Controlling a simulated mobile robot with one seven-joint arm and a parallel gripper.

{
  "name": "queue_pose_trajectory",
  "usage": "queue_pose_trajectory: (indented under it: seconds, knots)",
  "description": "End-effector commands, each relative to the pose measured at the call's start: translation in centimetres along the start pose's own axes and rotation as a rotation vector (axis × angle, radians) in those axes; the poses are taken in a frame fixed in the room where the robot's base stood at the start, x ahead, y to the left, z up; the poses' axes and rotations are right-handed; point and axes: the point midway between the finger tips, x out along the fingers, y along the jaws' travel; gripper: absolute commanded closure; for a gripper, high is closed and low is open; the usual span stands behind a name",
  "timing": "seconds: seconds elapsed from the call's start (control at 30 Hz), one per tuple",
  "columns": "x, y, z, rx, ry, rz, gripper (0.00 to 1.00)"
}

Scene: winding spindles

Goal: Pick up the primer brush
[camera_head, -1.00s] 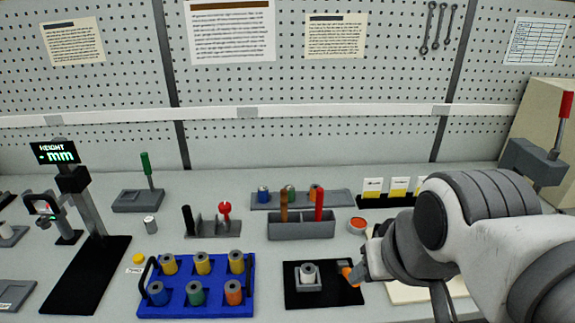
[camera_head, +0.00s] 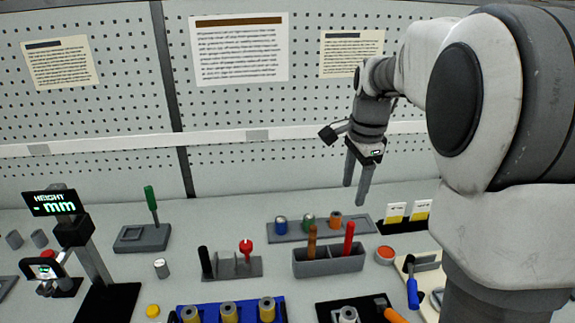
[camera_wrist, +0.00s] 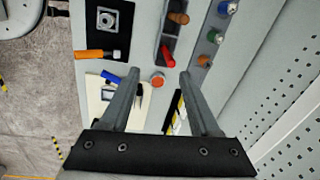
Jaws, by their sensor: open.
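No label marks which tool is the primer brush. A brown handle (camera_head: 312,240) and a red handle (camera_head: 348,238) stand in the grey two-part holder (camera_head: 328,266); their lower ends are hidden. A blue-handled tool (camera_head: 412,290) lies by the cream board, and an orange-handled tool (camera_head: 394,315) lies at the black mat. My gripper (camera_head: 355,194) is open and empty, pointing down high above the back of the bench. In the wrist view, the red handle (camera_wrist: 168,57) and a small red-orange dish (camera_wrist: 157,80) show between and below my fingertips (camera_wrist: 159,72).
A grey rack (camera_head: 290,235) with several small spools stands behind the holder. Yellow-and-white cards (camera_head: 396,214) stand at right. A blue tray (camera_head: 210,305) of spools is in front. A height gauge (camera_head: 75,232) stands at left, and the pegboard wall (camera_head: 110,120) rises behind.

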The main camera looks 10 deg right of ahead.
Motion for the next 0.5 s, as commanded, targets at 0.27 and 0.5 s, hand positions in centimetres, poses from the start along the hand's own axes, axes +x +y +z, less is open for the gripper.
queue_pose_trajectory:
  seconds: [0.27,0.5]
  knots:
    - [4.0,-4.0,-3.2,0.332,0.015,0.093,0.37]
    - [6.2,-4.5,-3.8,0.404,0.022,0.113,0.37]
